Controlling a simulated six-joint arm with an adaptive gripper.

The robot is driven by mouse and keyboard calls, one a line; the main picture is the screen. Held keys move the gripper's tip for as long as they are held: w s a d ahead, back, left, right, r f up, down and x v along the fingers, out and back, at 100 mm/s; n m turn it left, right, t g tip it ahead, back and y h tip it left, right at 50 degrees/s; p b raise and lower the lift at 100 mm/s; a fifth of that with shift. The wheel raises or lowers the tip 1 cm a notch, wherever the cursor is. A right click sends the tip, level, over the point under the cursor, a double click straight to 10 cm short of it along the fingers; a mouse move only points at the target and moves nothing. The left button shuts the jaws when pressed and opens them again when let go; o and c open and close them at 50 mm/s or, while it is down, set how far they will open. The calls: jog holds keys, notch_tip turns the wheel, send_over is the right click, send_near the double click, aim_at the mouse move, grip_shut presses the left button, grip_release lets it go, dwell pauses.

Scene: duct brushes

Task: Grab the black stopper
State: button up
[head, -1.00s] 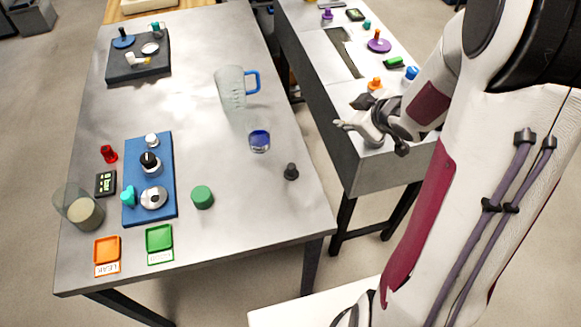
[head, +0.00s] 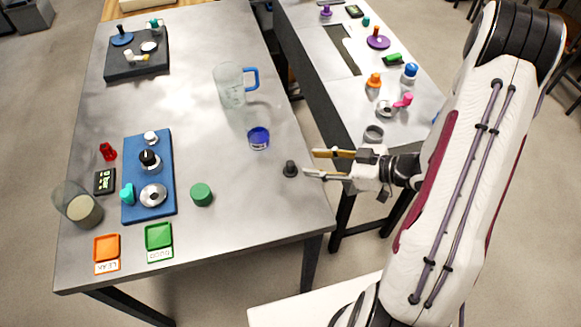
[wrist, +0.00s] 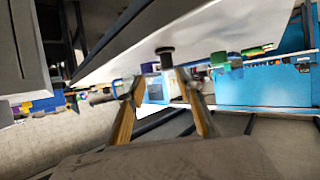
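The black stopper (head: 290,169) stands upright on the grey table near its right edge. In the wrist view the dark stopper (wrist: 165,54) shows just beyond and between my fingertips. My gripper (head: 309,163) is open and empty, its two fingers pointing left, just right of the stopper. In the wrist view my gripper (wrist: 160,82) has its fingers spread apart. I cannot tell from the frames whether a fingertip touches the stopper.
A blue-capped jar (head: 259,138) and a clear jug (head: 231,88) stand behind the stopper. A green cylinder (head: 201,195) is to its left. A blue board (head: 163,206) holds several parts. A second table (head: 372,82) is at the right, across a gap.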

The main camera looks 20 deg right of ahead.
aim_at(293, 164)
jog(key=shift+s+a+y, duration=0.3)
jog(key=shift+s, duration=0.1)
jog(key=shift+w, duration=0.1)
jog(key=shift+x, duration=1.25)
jog(key=shift+x, duration=2.6)
jog(key=shift+a, duration=0.15)
grip_shut()
